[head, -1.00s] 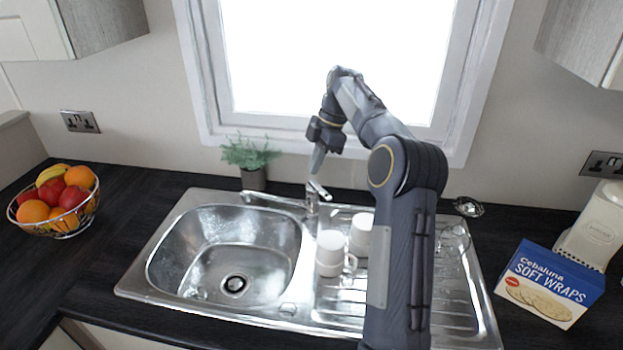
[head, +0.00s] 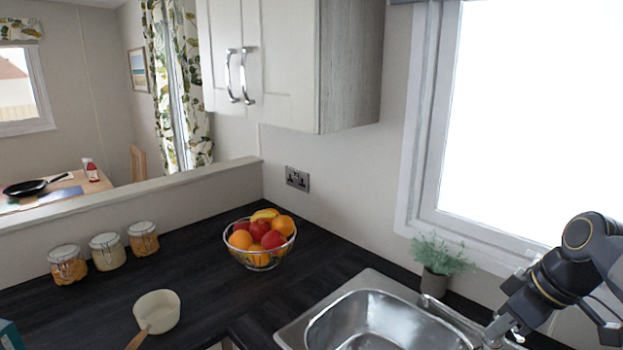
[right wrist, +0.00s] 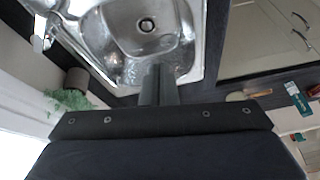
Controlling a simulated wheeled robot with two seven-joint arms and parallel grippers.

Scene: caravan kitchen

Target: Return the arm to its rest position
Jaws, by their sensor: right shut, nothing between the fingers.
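My right arm comes in at the right edge of the head view. Its gripper (head: 496,332) is low over the right part of the sink (head: 318,325), near the tap, which it partly hides. In the right wrist view the two dark fingers (right wrist: 160,84) lie together with nothing between them. They point toward the sink basin (right wrist: 128,35), which looks empty there. My left gripper is in neither view.
A potted plant (head: 437,264) stands by the window, close to the right arm. A fruit bowl (head: 262,262), a pan (head: 157,311) and jars (head: 108,252) stand on the dark worktop. A wall cupboard (head: 340,60) hangs above.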

